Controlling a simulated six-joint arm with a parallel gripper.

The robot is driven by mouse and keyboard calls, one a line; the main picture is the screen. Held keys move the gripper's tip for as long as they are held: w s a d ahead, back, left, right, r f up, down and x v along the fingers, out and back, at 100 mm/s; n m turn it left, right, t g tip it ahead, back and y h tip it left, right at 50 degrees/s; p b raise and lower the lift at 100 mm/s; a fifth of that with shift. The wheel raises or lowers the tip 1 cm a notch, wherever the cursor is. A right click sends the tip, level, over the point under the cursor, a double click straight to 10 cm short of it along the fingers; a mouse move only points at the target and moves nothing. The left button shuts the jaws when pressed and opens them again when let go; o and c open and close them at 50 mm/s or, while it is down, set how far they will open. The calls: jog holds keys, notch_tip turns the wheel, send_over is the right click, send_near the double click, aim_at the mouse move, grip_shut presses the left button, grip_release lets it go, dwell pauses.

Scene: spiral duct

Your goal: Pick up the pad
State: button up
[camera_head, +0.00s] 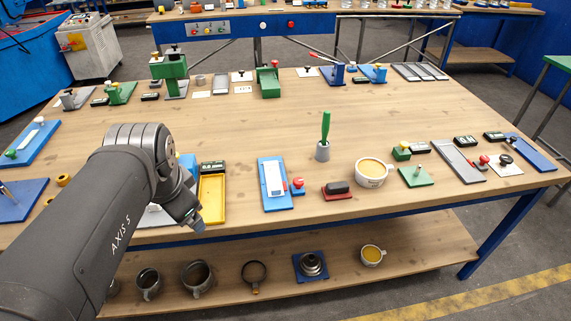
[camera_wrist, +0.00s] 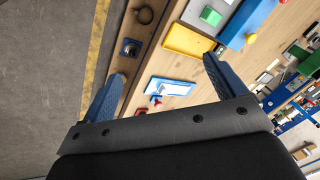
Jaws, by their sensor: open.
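No object is plainly marked as the pad. A low red block with a black top (camera_head: 337,190) lies near the table's front edge in the head view. Left of it is a blue board with a white rectangular plate (camera_head: 273,182), with a small red knob piece (camera_head: 298,186) beside it. The board also shows in the wrist view (camera_wrist: 184,88), with the red knob (camera_wrist: 155,101). My gripper (camera_wrist: 163,66) is open and empty, fingers spread wide above the table edge. In the head view it is left of the board, mostly hidden by my arm.
A yellow tray (camera_head: 212,196) lies between my gripper and the blue board. A coffee cup (camera_head: 371,172) and a grey pot with a green-handled tool (camera_head: 323,150) stand to the right. The table's middle is clear. A lower shelf (camera_head: 330,282) holds rings and cups.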

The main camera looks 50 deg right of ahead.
jog(key=d+r+m, duration=0.2)
jog(key=d+m, duration=0.6)
jog(key=d, duration=0.4)
jog(key=m+g, duration=0.1)
jog(key=m, duration=1.7)
send_over(338, 185)
jog(key=s, duration=0.2)
jog(key=shift+y, duration=0.3)
jog(key=f, duration=1.7)
jog(key=shift+w+a, duration=0.2)
jog(key=shift+w, duration=0.05)
jog(key=x, duration=0.5)
jog(key=shift+w+a+f, duration=0.15)
jog(key=shift+a+f, duration=0.05)
jog(key=shift+a, duration=0.1)
jog(key=c, duration=1.1)
jog(key=shift+r, duration=0.15)
